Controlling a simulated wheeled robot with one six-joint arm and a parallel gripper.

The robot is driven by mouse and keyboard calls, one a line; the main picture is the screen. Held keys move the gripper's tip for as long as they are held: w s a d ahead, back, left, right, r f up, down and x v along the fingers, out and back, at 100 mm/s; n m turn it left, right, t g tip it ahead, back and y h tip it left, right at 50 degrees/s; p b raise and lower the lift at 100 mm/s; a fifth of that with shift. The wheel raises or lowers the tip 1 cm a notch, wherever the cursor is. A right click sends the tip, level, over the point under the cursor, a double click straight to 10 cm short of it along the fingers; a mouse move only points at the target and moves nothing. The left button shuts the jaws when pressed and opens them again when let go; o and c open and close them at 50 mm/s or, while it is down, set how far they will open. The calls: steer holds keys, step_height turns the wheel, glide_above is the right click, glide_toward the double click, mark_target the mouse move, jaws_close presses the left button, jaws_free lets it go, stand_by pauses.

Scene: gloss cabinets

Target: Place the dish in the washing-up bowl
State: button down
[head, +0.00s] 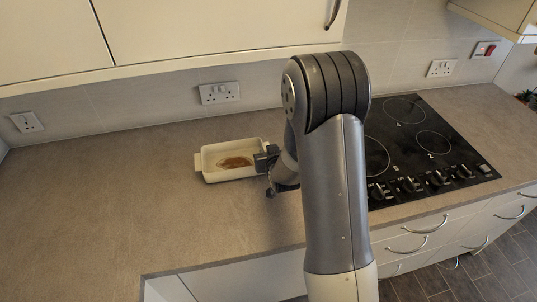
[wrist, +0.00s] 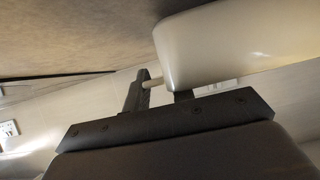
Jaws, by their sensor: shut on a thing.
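The dish (head: 222,175) is a white rectangular oven dish with a brown stain on its inside floor. In the head view it is at or just above the worktop, left of my arm. My gripper (head: 268,163) is at the dish's right end and shut on it. In the wrist view the pale side of the dish (wrist: 225,45) fills the upper right, and my gripper (wrist: 162,88) meets its edge. Whether the dish touches the worktop is hard to tell. No washing-up bowl shows in either view.
The grey worktop (head: 90,190) is clear to the left and front of the dish. A black hob (head: 440,150) with several knobs lies right of my arm. Wall cabinets (head: 200,25) hang above the back. The worktop's front edge has a corner (head: 143,276) at lower left.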

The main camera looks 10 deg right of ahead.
steer(key=shift+f, duration=0.35)
steer(key=shift+f, duration=0.15)
steer(key=c, duration=1.2)
jaws_free()
steer(key=shift+s, duration=0.15)
